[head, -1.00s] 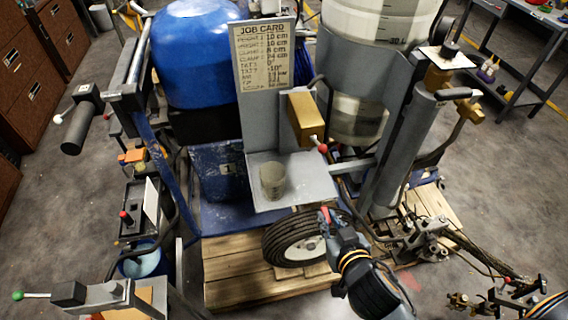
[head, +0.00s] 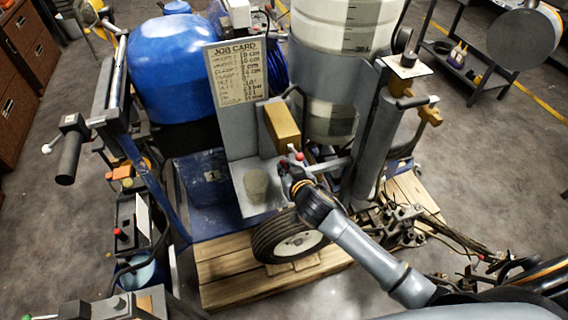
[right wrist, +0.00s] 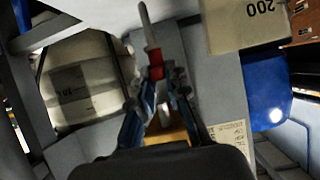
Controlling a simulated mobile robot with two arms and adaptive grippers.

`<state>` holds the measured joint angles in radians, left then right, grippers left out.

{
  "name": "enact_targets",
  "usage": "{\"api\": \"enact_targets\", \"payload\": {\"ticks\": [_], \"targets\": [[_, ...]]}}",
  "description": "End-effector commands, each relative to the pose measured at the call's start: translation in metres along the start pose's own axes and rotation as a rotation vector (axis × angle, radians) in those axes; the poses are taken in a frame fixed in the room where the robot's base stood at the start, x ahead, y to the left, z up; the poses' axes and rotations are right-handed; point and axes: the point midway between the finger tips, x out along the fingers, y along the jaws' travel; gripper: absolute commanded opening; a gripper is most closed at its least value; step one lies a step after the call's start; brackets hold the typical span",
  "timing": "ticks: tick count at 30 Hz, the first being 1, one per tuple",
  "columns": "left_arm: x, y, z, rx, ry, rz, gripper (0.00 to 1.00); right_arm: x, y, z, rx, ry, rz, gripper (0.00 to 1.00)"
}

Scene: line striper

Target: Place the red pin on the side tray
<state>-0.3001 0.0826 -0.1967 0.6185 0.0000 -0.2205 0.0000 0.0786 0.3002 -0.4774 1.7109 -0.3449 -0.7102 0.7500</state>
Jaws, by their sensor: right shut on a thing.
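My right gripper (head: 287,171) is shut on the red pin, close to the right edge of the side tray. In the right wrist view, the red pin (right wrist: 154,63) sits between the fingertips (right wrist: 157,92), with a pale grey shaft sticking out past them. In the head view only a small red bit of the pin (head: 283,163) shows beside the fingers. The side tray (head: 273,199) is a grey metal shelf below the job card. My left gripper is not in view.
A wheel (head: 287,238) is below the tray.

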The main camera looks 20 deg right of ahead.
Motion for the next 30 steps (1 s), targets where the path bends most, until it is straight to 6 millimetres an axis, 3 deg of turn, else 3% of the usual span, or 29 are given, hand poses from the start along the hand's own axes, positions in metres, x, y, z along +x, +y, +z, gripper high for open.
{"api": "enact_targets", "payload": {"ticks": [4, 7, 19, 20, 23, 30], "targets": [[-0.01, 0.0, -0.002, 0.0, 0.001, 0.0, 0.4, 0.022, 0.0, -0.017, -0.001, 0.002, 0.0, 0.0], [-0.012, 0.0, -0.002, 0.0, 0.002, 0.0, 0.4, 0.025, 0.0, -0.001, -0.001, -0.003, 0.001, 0.0], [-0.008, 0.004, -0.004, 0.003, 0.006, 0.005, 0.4, 0.029, 0.0, 0.006, 0.001, 0.0, -0.001, 0.0], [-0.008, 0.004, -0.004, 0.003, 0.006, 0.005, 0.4, 0.029, 0.0, 0.006, 0.001, 0.0, -0.001, 0.16], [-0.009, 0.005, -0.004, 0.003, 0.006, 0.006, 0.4, 0.028, 0.0, 0.005, 0.0, 0.0, -0.001, 0.37], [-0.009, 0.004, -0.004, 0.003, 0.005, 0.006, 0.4, 0.028, 0.0, 0.005, 0.0, 0.0, 0.0, 0.37]]}}
